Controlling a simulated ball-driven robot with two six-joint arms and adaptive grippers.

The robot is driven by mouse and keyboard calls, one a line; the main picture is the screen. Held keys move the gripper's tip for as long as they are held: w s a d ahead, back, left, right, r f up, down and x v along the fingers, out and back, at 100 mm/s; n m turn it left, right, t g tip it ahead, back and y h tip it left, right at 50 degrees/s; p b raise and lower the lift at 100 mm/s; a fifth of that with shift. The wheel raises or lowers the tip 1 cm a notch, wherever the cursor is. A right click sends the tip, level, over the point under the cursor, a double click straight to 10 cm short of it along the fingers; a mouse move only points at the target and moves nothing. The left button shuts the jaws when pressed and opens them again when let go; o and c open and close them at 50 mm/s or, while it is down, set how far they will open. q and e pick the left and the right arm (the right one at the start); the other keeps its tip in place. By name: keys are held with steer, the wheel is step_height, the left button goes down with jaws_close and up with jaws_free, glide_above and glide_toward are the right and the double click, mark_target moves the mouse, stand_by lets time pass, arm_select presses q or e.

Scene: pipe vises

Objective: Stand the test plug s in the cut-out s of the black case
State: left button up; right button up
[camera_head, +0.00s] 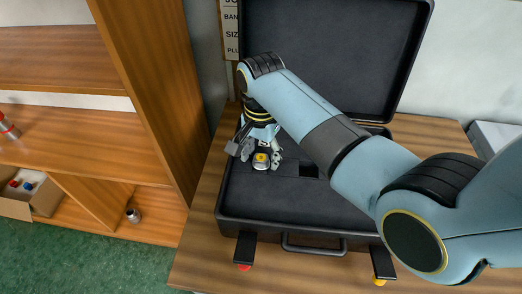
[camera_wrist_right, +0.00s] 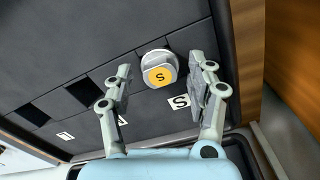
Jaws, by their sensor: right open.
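The test plug s (camera_head: 261,161) has a yellow cap and a grey metal body; its cap reads S in the right wrist view (camera_wrist_right: 159,75). It stands upright at the end of the row of cut-outs in the open black case (camera_head: 300,228). A white S label (camera_wrist_right: 180,101) lies on the case insert beside it. The cut-out s is hidden under the plug, so I cannot see how deep it sits. My right gripper (camera_head: 258,154) is open, its fingers on either side of the plug with gaps in the wrist view (camera_wrist_right: 164,88). My left gripper is out of view.
Dark empty cut-outs (camera_wrist_right: 85,90) continue the row. The raised case lid (camera_head: 330,60) stands behind my right arm. A wooden shelf unit (camera_head: 150,80) rises left of the table. Bare table (camera_head: 205,245) shows left of the case.

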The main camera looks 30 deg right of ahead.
mark_target(261, 158)
step_height(261, 158, up, 12)
steer(key=shift+r+b, duration=0.25)
steer(key=shift+b, duration=0.2)
steer(key=shift+f, duration=0.1)
stand_by(0.3)
